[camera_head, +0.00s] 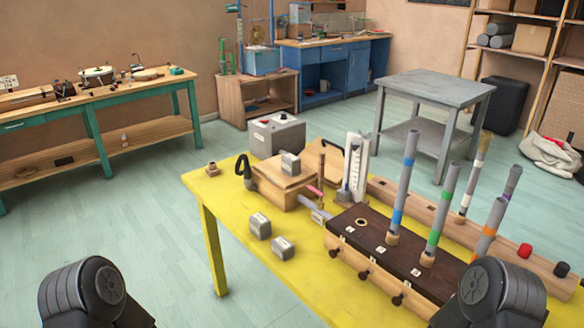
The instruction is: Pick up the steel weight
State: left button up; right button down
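Several small grey metal blocks look like steel weights. One weight (260,226) sits on the yellow table (213,208) near its front left edge. A second weight (282,248) sits just right of it and closer to me, a small gap apart. A third weight (290,163) rests on top of a wooden box (272,184). Only dark rounded links of my two arms show at the bottom left and bottom right corners, well apart from the weights. Neither gripper shows.
A dark-topped wooden unit (348,222) with upright colour-banded tubes (403,185) stands right of the weights. A black curved handle (245,171), a grey metal box (277,134) and a white gauge-like stand (356,167) are behind. The table's left corner is mostly clear.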

aim_at(290, 163)
jog(key=z, duration=0.4)
jog(key=j+z, duration=0.15)
jog(key=z, duration=0.25)
jog(key=j+z, duration=0.1)
jog(key=z, duration=0.3)
jog(key=j+z, duration=0.1)
jog(key=z, duration=0.3)
jog(key=j+z, duration=0.2)
jog(key=j, duration=0.2)
jog(key=k+j+z, duration=0.1)
jog(key=j+z, duration=0.15)
jog(key=j, duration=0.15)
jog(key=k+j+z, duration=0.2)
jog(key=j, duration=0.2)
jog(key=j+z, duration=0.2)
jog(key=j, duration=0.15)
jog(key=k+j+z, duration=0.45)
jog(key=j, duration=0.2)
jog(key=k+j, duration=0.3)
jog(key=j, duration=0.2)
jog(key=k+j, duration=0.35)
jog(key=j, duration=0.1)
